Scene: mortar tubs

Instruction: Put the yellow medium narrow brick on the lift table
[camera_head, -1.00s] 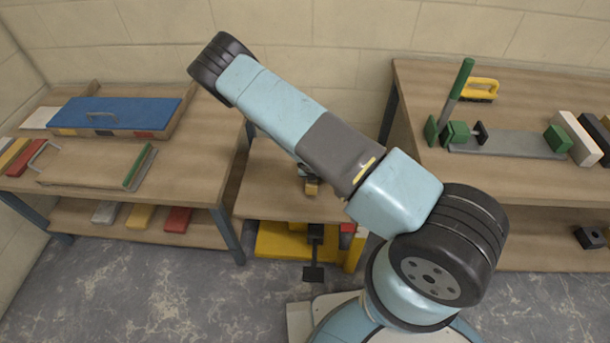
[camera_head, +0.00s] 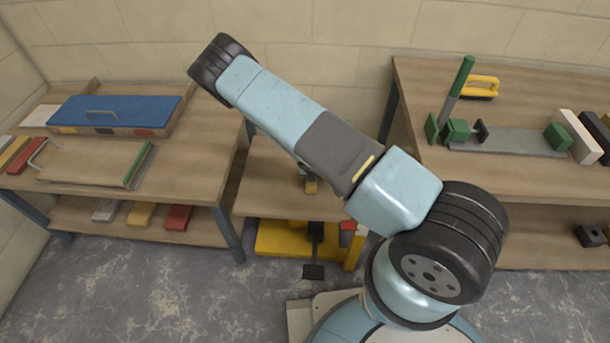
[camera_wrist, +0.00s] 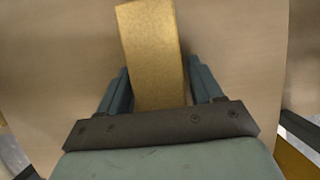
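The yellow medium narrow brick (camera_wrist: 153,50) lies between the two fingers of my gripper (camera_wrist: 160,88) in the wrist view. In the head view the small yellow brick (camera_head: 311,187) shows just below my arm, over the wooden top of the lift table (camera_head: 270,190). The lift table has a yellow base and stands between two benches. I cannot tell whether the brick touches the top.
The left bench carries a blue board (camera_head: 115,112) and a clipboard-like panel (camera_head: 95,165); several bricks lie on its lower shelf. The right bench holds a green-ended clamp (camera_head: 510,143) and a yellow-handled tool (camera_head: 481,87). A black pedal (camera_head: 313,270) projects from the lift table.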

